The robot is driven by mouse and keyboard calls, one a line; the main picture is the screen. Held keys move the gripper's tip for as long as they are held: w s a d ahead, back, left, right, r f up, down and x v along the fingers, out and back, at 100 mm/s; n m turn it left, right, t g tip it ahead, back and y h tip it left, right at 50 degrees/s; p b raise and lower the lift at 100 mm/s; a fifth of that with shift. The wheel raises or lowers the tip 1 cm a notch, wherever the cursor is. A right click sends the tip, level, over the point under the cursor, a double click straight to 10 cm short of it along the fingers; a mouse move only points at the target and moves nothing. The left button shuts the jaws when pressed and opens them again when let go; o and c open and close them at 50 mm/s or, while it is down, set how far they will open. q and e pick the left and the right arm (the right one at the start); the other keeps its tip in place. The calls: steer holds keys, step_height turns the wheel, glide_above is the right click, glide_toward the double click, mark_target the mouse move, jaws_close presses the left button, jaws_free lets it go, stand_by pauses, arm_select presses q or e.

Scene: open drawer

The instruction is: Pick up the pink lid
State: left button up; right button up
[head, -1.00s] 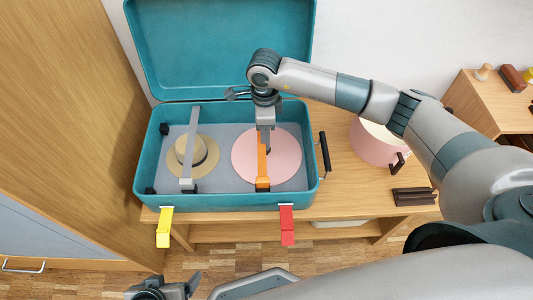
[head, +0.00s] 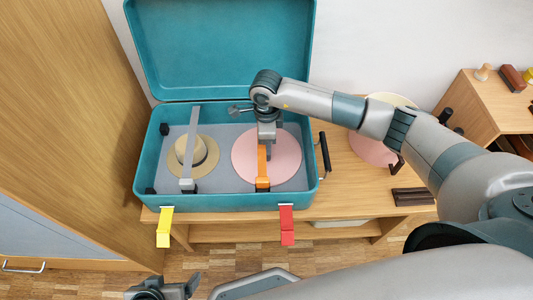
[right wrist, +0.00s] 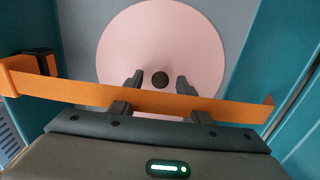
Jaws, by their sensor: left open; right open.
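The pink lid (head: 286,160) is a flat round disc with a dark knob (right wrist: 160,80), lying in the right half of the open teal suitcase (head: 225,201). An orange strap (head: 262,168) stands across it; in the right wrist view the strap (right wrist: 90,95) runs across the picture in front of the lid (right wrist: 205,45). My right gripper (head: 268,152) is open and points down over the lid. In the right wrist view its fingertips (right wrist: 159,83) show on either side of the knob; contact cannot be told. My left gripper (head: 172,287) is open and empty at the bottom edge.
A straw hat (head: 206,157) lies under a grey strap (head: 191,140) in the suitcase's left half. Yellow (head: 164,228) and red (head: 287,226) latches hang in front. A pink pot (head: 368,152) stands right on the wooden bench, partly behind my right arm. A wooden cabinet stands left.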

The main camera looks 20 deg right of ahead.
arm_select(q)
steer(key=shift+w, duration=0.1)
arm_select(e)
steer(key=shift+f, duration=0.15)
jaws_close()
stand_by(0.4)
arm_select(q)
steer(key=shift+a, duration=0.35)
arm_select(e)
step_height(320, 180, up, 18)
arm_select(q)
steer(key=shift+s, duration=0.45)
